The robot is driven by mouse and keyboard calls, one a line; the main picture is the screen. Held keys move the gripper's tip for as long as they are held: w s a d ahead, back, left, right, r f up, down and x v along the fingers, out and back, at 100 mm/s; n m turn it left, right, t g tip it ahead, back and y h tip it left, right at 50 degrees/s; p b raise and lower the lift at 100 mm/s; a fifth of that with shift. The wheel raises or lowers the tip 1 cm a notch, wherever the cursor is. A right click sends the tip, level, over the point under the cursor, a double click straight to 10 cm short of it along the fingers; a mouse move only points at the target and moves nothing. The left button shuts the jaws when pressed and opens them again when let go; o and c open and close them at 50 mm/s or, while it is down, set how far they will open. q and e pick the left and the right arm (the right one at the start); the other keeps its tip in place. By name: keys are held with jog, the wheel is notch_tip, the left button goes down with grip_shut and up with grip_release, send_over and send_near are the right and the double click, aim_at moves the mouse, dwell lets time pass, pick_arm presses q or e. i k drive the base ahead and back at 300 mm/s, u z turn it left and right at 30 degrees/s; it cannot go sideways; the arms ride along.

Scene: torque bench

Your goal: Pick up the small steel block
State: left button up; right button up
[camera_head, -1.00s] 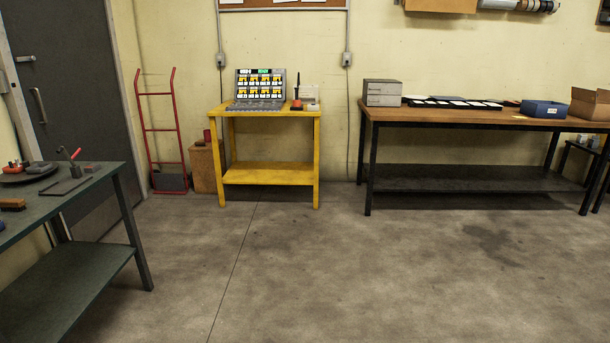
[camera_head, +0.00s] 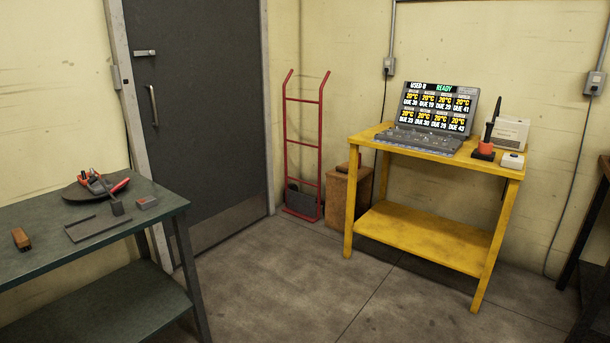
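On the green bench (camera_head: 150,222) at the left, a small grey block (camera_head: 147,203) with a reddish top patch lies near the right corner. Left of it stands a small dark grey piece (camera_head: 117,208), with a thin stem that seems to rise from it. I cannot tell for sure which of the two is the small steel block. A flat dark plate (camera_head: 92,228) lies in front of them. Neither of my grippers is in view.
A round dark dish (camera_head: 80,193) with red-handled tools and a brown brush (camera_head: 21,239) are also on the bench. A yellow table (camera_head: 425,215) with a display unit (camera_head: 436,110) stands at the right. A red hand truck (camera_head: 304,150) leans by the door (camera_head: 195,110). Floor between is clear.

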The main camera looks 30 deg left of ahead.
aim_at(143, 203)
jog(key=u, duration=0.35)
jog(key=i, duration=2.65)
jog(key=u, duration=1.4)
jog(key=i, duration=1.4)
jog(key=u, duration=1.95)
jog(key=i, duration=0.75)
jog(key=u, duration=0.4)
